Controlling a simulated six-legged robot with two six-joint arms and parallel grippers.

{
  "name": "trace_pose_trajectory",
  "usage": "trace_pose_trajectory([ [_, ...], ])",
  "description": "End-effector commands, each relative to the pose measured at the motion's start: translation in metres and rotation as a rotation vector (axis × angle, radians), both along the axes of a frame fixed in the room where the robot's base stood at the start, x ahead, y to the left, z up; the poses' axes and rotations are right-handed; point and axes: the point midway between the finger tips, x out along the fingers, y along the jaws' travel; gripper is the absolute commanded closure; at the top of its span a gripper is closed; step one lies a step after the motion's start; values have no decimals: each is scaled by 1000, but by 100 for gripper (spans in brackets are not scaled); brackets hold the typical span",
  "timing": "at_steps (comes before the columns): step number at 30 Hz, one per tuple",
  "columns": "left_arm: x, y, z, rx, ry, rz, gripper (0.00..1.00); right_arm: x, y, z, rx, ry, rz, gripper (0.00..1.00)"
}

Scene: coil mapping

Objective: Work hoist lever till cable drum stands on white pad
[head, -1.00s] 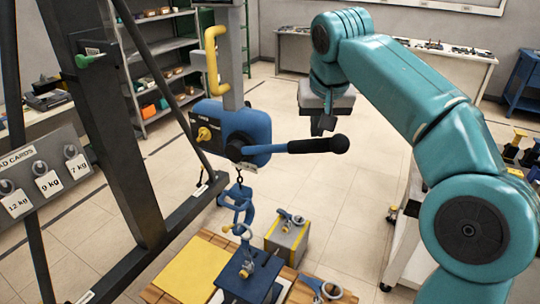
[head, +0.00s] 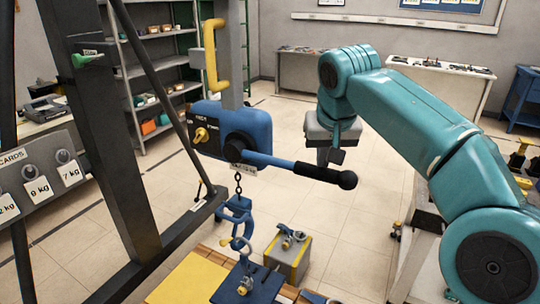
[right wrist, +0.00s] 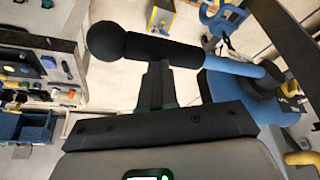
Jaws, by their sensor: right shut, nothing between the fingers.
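The blue hoist (head: 248,128) hangs on a grey post. Its blue lever (head: 272,160) points right and slightly down, ending in a black grip (head: 320,173) with a round knob. A chain and blue hook (head: 237,208) hang below, with shackles leading to a dark blue load (head: 262,284), perhaps the cable drum. I cannot tell whether it hangs or rests. The white pad does not show now. My right gripper (head: 336,157) is shut and empty just behind the grip. In the right wrist view its fingers (right wrist: 156,84) are close beside the grip (right wrist: 160,50); contact is unclear.
A yellow pad (head: 188,280) lies on the wooden platform at the bottom. A grey and yellow block (head: 296,256) with a shackle stands to its right. A dark frame post (head: 105,140) and a load-card board (head: 40,172) are on the left.

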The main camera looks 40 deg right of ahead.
Motion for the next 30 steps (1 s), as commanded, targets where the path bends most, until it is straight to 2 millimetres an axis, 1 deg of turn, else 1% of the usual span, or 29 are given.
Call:
trace_pose_trajectory([
  [1, 0, 0, -13, 0, 0, 0, 26, -2, -1, -14, 0, 2, 0, 100],
  [2, 0, 0, -14, 0, 0, 0, 26, -2, -1, -16, 0, 2, 0, 100],
  [11, 0, 0, -12, 0, 0, 0, 26, -3, -1, -14, -1, 2, 1, 100],
  [14, 0, 0, -15, 0, 0, 0, 26, -3, -1, -17, -1, 2, 1, 100],
  [17, 0, 0, -23, 0, 0, 0, 26, -2, -1, -27, -1, 2, 1, 100],
  [24, 0, 0, -50, 0, 0, 0, 26, -2, -1, -60, 0, 2, 1, 100],
  [26, 0, 0, -52, 0, 0, 0, 26, -1, -1, -63, -1, 2, 1, 100],
  [30, 0, 0, -50, 0, 0, 0, 26, -1, -1, -61, 0, 0, 1, 100],
])
